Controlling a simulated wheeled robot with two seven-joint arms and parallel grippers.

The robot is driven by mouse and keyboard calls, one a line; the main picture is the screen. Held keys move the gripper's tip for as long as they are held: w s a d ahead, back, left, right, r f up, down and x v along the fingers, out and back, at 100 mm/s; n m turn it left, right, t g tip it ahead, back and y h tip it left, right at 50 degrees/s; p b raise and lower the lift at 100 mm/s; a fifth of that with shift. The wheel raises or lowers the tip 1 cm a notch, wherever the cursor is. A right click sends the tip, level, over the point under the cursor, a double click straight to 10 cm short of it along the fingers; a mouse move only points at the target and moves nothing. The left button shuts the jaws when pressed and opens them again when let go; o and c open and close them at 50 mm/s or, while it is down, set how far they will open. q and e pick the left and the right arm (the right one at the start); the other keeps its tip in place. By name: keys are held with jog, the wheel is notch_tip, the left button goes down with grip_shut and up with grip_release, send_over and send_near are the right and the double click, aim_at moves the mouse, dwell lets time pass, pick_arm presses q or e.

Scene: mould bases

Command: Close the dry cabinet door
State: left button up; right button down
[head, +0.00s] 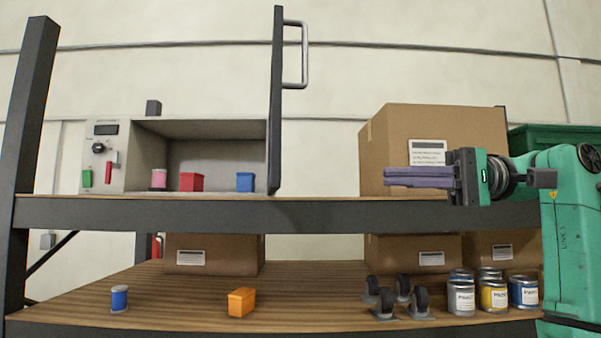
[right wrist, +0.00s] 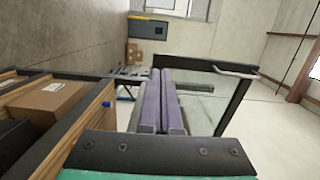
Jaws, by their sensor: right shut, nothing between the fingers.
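The dry cabinet (head: 200,130) is a grey box on the upper shelf, with a control panel at its left. Its compartment is open and holds a pink-and-white can (head: 158,179), a red box (head: 191,182) and a blue box (head: 245,182). The dark-framed door (head: 274,110) stands wide open at the cabinet's right side, seen nearly edge-on, its handle (head: 304,55) facing right. My right gripper (head: 388,177) is shut and empty, to the right of the door and apart from it. The right wrist view shows the glass door (right wrist: 240,103) beside the purple fingers (right wrist: 160,75). My left gripper is out of view.
A large cardboard box (head: 385,130) stands on the upper shelf (head: 320,215) behind my right gripper. The lower shelf holds a blue can (head: 119,298), an orange box (head: 241,302), casters (head: 386,303) and paint cans (head: 461,297). Space between door and gripper looks free.

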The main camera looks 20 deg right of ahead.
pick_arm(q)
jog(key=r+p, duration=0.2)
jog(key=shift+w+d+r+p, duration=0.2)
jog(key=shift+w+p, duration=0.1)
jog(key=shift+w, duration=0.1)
pick_arm(e)
jog(key=w+a, duration=0.3)
jog(key=a, duration=0.9)
jog(key=shift+w+a+f, duration=0.35)
jog(key=shift+w+a, duration=0.05)
